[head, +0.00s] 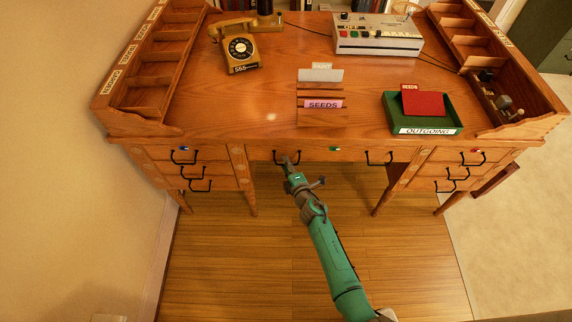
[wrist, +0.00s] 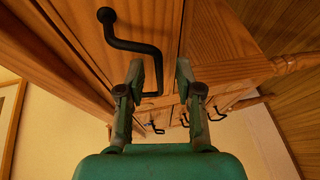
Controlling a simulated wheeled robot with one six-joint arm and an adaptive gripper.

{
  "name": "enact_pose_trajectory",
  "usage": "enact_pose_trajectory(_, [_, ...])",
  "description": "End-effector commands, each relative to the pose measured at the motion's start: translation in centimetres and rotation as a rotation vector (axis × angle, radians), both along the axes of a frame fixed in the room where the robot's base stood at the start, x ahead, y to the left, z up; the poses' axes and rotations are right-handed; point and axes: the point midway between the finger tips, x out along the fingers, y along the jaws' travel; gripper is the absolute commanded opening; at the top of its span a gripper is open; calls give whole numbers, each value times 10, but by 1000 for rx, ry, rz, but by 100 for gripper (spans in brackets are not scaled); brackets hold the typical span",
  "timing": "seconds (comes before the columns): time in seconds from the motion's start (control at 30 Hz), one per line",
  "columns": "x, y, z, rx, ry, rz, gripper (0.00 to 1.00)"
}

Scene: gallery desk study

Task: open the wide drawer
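The wide drawer (head: 330,155) is the middle front of the wooden desk and looks closed, flush with the desk front. It has two black handles, a left one (head: 277,160) and a right one (head: 379,160). My gripper (head: 290,161) is at the left handle. In the wrist view a black handle (wrist: 128,45) is close in front, and its lower part runs between the fingertips of my gripper (wrist: 160,66). The fingers are apart, with gaps visible beside the handle. I cannot tell whether either finger touches it.
Stacked side drawers with black handles stand at the left (head: 190,172) and right (head: 455,172). On the desk are a yellow telephone (head: 240,50), a grey machine (head: 375,45), and a green tray (head: 390,112). The floor (head: 240,270) in front is clear.

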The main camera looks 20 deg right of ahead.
Motion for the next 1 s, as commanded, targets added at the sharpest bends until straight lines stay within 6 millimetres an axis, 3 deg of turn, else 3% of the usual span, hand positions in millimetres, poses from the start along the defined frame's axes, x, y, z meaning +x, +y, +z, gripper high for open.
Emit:
enact_pose_trajectory(0.4, [5, 1, -1, 1, 0, 0, 35])
enact_pose_trajectory(0.43, [5, 1, -1, 1, 0, 0, 33])
enact_pose_trajectory(0.57, [5, 1, -1, 1, 0, 0, 0])
enact_pose_trajectory(1.0, [4, 1, -2, 1, 1, 0, 0])
